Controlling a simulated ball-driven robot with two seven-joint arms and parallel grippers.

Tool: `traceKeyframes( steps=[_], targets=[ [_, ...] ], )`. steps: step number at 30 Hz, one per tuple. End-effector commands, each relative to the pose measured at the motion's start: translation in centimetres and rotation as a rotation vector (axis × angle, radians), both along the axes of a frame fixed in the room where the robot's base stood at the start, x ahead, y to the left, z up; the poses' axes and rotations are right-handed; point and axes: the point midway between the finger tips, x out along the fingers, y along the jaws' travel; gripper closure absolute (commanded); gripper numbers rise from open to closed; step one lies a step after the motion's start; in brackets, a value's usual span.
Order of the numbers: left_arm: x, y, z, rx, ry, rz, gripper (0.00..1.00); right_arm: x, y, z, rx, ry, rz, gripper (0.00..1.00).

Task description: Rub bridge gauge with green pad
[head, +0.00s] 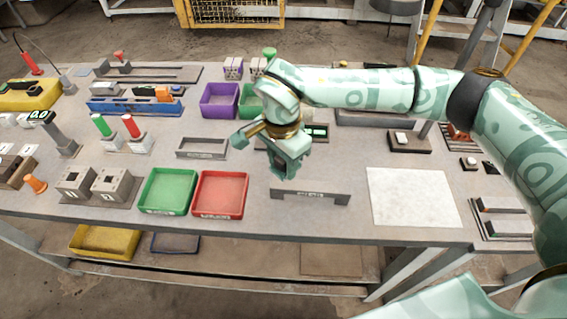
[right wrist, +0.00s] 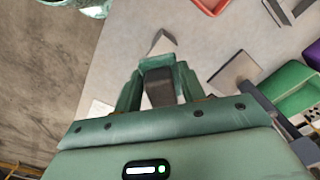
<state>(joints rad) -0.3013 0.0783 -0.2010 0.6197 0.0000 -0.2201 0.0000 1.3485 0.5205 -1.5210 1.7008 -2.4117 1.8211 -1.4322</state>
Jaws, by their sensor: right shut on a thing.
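The bridge gauge (head: 310,196) is a low dark grey bar with a recessed underside, near the table's front edge, right of the red tray. Part of it shows in the right wrist view (right wrist: 163,43), just beyond the fingers. My right gripper (head: 285,170) is above and behind the gauge's left end, pointing down. In the right wrist view its fingers (right wrist: 157,88) are shut on the green pad (right wrist: 157,63), a small block with a green top and a dark face. I cannot tell whether the pad touches the gauge. My left gripper is not in view.
The red tray (head: 220,214) and green tray (head: 142,205) lie to the left. A white sheet (head: 412,197) lies to the right. A shallow grey tray (head: 178,154) and a purple bin (head: 203,113) stand farther back. The table around the gauge is bare.

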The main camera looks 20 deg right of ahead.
Motion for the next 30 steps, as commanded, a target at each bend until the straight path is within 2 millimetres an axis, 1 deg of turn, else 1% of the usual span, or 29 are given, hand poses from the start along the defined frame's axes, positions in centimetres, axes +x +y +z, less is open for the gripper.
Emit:
traceKeyframes(
  steps=[1,6,10,30],
  targets=[
    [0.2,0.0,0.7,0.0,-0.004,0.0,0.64,0.0,0.0,0.9,0.0,-0.002,-0.001,0.81],
    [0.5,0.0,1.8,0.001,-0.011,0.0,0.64,-0.1,0.2,2.4,-0.001,-0.003,-0.006,0.81],
    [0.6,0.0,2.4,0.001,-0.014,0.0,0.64,-0.2,0.3,3.1,0.0,-0.001,-0.01,0.81],
    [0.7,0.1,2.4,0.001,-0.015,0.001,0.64,-0.2,0.3,3.2,0.0,0.001,-0.011,0.81]
  ],
)
